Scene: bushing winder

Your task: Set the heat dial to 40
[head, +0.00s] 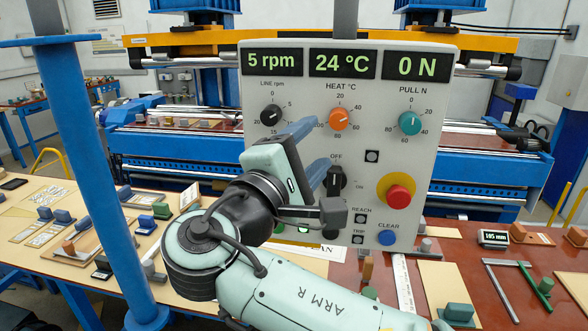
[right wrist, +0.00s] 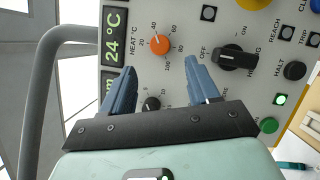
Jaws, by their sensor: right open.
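The grey control panel (head: 360,200) faces me. The orange heat dial (head: 340,119) sits below its 24 °C display (head: 342,64); its scale runs from 20 to 100, with 20 at the top. I cannot read the pointer's exact angle. My right gripper (head: 312,150) is open in front of the panel, its blue fingers reaching toward the heat dial. In the right wrist view the dial (right wrist: 160,45) lies between and just beyond the two fingertips (right wrist: 160,68), with no contact visible. My left gripper is not in view.
A black line dial (head: 271,115) and teal pull dial (head: 410,123) flank the heat dial. A black OFF/ON knob (head: 336,181) sits below, close to my lower finger, and a red button (head: 398,194) sits right. Benches with small parts lie below.

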